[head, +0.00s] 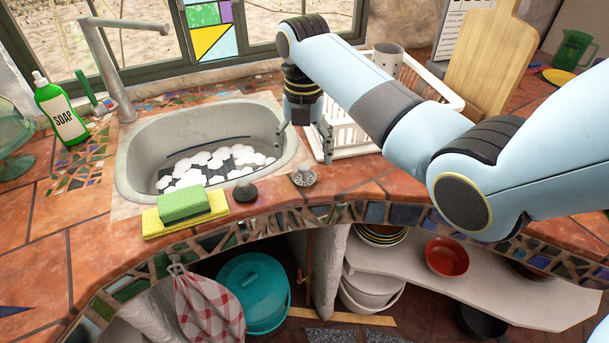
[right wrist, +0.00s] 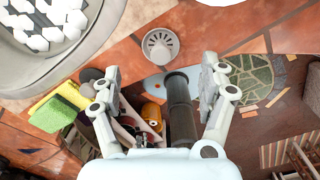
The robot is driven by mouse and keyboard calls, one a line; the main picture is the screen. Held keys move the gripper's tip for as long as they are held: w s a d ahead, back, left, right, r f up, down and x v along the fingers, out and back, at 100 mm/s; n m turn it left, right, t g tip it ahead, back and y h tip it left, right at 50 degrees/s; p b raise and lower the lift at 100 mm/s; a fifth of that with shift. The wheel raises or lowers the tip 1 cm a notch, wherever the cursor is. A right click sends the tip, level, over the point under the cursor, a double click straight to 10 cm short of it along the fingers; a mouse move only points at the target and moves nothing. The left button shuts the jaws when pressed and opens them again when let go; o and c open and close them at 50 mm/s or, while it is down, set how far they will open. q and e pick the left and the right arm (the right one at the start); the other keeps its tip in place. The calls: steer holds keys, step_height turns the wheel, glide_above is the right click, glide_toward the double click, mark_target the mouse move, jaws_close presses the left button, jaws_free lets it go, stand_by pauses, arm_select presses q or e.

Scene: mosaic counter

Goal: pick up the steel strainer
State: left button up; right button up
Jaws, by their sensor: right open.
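The steel strainer (head: 304,178) is a small round grey cup with slots, sitting on the terracotta counter to the right of the sink, near the counter's front edge. In the right wrist view the strainer (right wrist: 160,47) lies beyond the fingertips, roughly in line with the gap between them. My right gripper (head: 303,143) points down above the counter, behind the strainer in the head view. It also shows in the right wrist view (right wrist: 164,82), with its fingers wide apart and nothing between them. My left gripper is not in view.
A dark stopper (head: 245,191) stands left of the strainer, beside a green sponge (head: 182,205) on a yellow cloth (head: 155,224). The sink (head: 128,165) lies further left. A white dish rack (head: 346,140) stands close behind and right of my gripper.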

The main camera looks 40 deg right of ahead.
mark_target(304, 166)
step_height(304, 166, down, 6)
steer(key=shift+f+p, duration=0.2)
steer(key=shift+p, duration=0.1)
steer(key=c, duration=1.2)
steer(key=shift+c, duration=0.2)
steer(key=shift+r, duration=0.15)
